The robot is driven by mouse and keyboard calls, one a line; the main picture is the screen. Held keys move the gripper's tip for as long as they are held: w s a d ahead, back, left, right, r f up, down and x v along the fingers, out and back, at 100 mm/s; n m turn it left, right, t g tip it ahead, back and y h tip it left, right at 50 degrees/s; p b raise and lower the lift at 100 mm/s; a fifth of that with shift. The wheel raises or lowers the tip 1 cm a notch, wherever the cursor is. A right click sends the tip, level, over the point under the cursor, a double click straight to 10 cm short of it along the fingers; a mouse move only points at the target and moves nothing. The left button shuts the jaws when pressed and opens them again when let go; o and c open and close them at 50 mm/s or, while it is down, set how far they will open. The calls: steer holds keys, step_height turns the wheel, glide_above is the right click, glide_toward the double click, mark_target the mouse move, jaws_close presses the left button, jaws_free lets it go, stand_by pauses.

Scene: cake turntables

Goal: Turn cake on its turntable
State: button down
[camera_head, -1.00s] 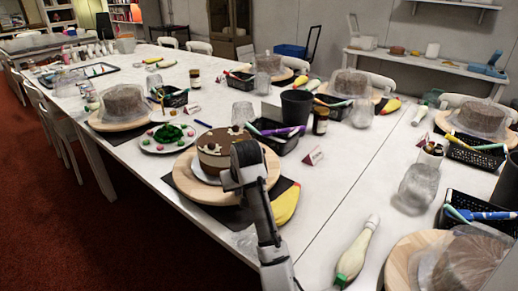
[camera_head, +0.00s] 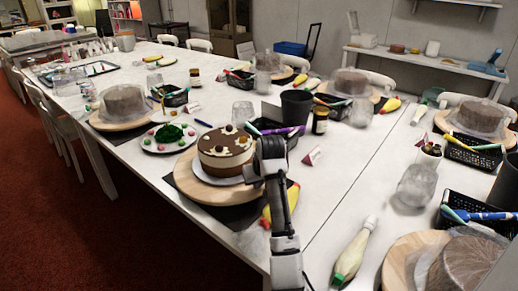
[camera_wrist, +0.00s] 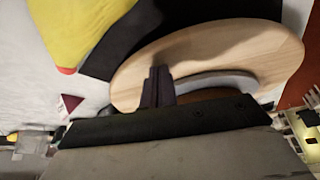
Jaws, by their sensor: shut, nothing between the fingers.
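The cake (camera_head: 222,146), brown on top with pale patches and small toppings, stands on a pale round plate on the wooden turntable (camera_head: 190,184). The turntable rests on a dark mat (camera_head: 232,216) near the table's front edge. My gripper (camera_head: 254,178) is at the right side of the cake, over the turntable's right part. In the wrist view my shut, empty fingers (camera_wrist: 157,82) point at the wooden turntable (camera_wrist: 245,45). My wrist hides most of the cake there. I cannot tell whether the fingertips touch the wood or the plate.
A yellow piping bag (camera_head: 291,200) lies close to my gripper's right, also large in the wrist view (camera_wrist: 80,28). A plate of colourful decorations (camera_head: 170,138) is left of the cake. A black basket (camera_head: 272,140) and cup (camera_head: 296,108) stand behind.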

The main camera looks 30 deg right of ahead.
steer(key=d, duration=0.2)
steer(key=w+d+p, duration=0.1)
steer(key=d, duration=0.1)
steer(key=w+d, duration=0.1)
steer(key=shift+d, duration=0.4)
step_height(320, 180, up, 3)
steer(key=p, duration=0.3)
steer(key=shift+f, duration=0.1)
steer(key=shift+a, duration=0.1)
